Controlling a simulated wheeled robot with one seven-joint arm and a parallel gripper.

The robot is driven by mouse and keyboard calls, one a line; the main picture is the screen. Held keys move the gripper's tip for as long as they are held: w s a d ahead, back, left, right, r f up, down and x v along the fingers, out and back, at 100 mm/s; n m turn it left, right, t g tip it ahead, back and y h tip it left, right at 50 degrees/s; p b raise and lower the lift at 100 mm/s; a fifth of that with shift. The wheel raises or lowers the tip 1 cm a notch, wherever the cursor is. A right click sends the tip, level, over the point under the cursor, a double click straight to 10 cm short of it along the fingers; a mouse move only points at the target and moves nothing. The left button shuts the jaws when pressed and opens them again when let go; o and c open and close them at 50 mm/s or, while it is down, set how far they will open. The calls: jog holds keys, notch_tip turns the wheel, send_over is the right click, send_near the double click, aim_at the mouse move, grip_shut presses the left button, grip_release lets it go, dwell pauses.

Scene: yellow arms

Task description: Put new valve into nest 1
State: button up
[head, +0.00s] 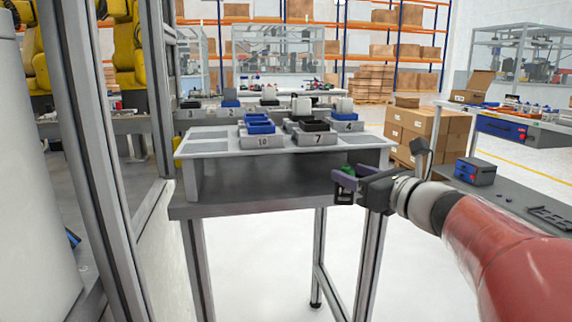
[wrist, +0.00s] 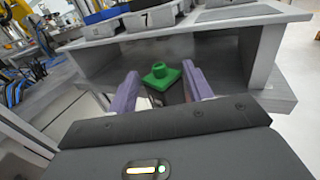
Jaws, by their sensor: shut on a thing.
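The new valve looks like a small green square base with a round boss, seen in the wrist view (wrist: 161,77). My gripper (wrist: 161,88) is shut on it, with a purple finger on each side. In the head view my gripper (head: 346,178) is at the right front of the grey table, and only a bit of the green valve (head: 347,170) shows. Numbered nests stand on the white raised shelf (head: 205,147): nest 10 (head: 263,141), nest 7 (head: 318,138) and nest 4 (head: 348,126). I cannot make out a number 1 on any nest.
More numbered nests, marked 3 (head: 191,114) and 2 (head: 231,112), stand further back. The shelf's legs and front edge are close to my gripper. A metal frame post (head: 98,150) stands at left. A side bench (head: 520,180) with a blue-grey box (head: 475,171) is at right.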

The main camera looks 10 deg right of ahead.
jog(key=p+x, duration=0.1)
jog(key=x, duration=1.4)
jog(key=shift+w+a, duration=0.15)
jog(key=shift+w, duration=0.15)
jog(key=shift+s+f+p, duration=0.1)
jog(key=shift+p, duration=0.25)
jog(key=shift+f, duration=0.15)
jog(key=o, duration=1.1)
jog(key=b+v, duration=0.1)
jog(key=v, duration=1.1)
jog(key=shift+b, duration=0.3)
